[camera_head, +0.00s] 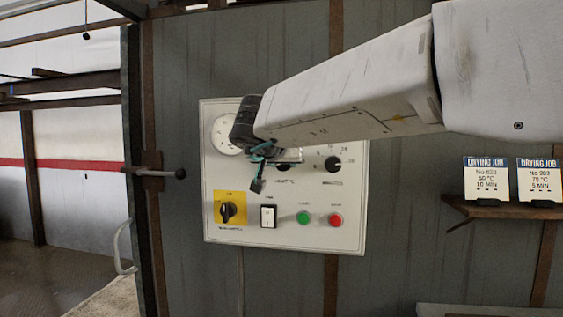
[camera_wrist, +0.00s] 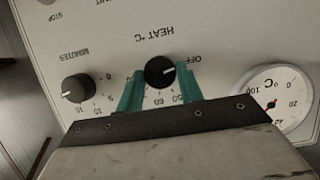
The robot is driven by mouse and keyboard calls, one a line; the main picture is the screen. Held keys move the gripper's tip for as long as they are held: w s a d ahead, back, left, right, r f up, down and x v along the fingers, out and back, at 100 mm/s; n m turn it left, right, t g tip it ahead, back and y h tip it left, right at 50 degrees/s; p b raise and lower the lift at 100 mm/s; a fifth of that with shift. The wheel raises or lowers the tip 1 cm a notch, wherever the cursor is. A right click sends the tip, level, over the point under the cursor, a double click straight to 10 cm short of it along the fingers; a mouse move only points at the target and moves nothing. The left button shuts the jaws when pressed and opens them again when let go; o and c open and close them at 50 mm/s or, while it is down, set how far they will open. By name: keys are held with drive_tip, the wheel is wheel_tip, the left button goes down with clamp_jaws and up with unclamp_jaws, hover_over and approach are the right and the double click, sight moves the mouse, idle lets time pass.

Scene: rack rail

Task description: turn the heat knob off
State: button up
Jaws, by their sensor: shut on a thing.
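The heat knob (camera_wrist: 160,72) is black and round with a white pointer line, under the upside-down label HEAT °C in the wrist view. Its pointer line faces right and slightly up, toward the OFF mark (camera_wrist: 194,60). The teal fingers of my gripper (camera_wrist: 160,76) stand on both sides of the knob, shut on it. In the head view my gripper (camera_head: 262,168) is at the panel (camera_head: 290,228), and my arm and gripper hide most of the heat knob.
The minutes knob (camera_wrist: 78,88) is beside my left finger in the wrist view, and the temperature dial (camera_wrist: 280,95) is to the right. Below in the head view are a yellow-backed switch (camera_head: 228,211), a white rocker (camera_head: 268,216), a green button (camera_head: 303,217) and a red button (camera_head: 335,220).

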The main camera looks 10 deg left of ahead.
drive_tip(key=o, duration=1)
drive_tip(key=v, duration=0.7)
drive_tip(key=shift+s+r, duration=0.2)
drive_tip(key=shift+s, duration=0.15)
